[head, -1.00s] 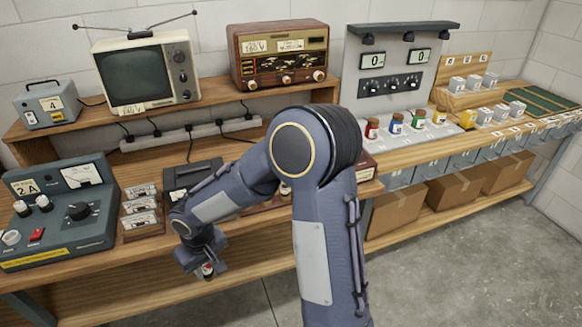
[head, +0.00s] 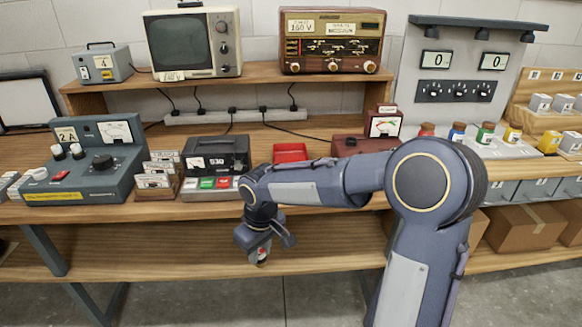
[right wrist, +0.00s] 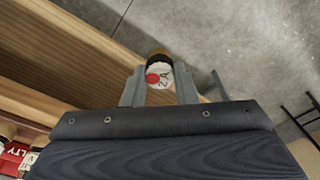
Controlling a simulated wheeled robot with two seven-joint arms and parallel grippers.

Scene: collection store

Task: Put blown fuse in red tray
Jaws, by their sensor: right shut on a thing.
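My right gripper (head: 262,246) points down in front of the bench edge, over the lower shelf side. It is shut on a fuse (head: 262,258), which shows small and partly hidden in the head view. In the right wrist view the fuse (right wrist: 159,74) sits between the fingers (right wrist: 159,88), its pale end marked with a red dot and "2A", with a brass-coloured rim. The red tray (head: 290,152) lies on the bench behind my right forearm, which hides the bench just in front of it. My left gripper is not in view.
A dark meter case (head: 216,155) with coloured buttons stands left of the tray, and a reddish-brown box (head: 350,146) right of it. A grey tester (head: 90,168) and small cards in a holder (head: 155,181) are further left. Coloured jars (head: 487,133) stand at right.

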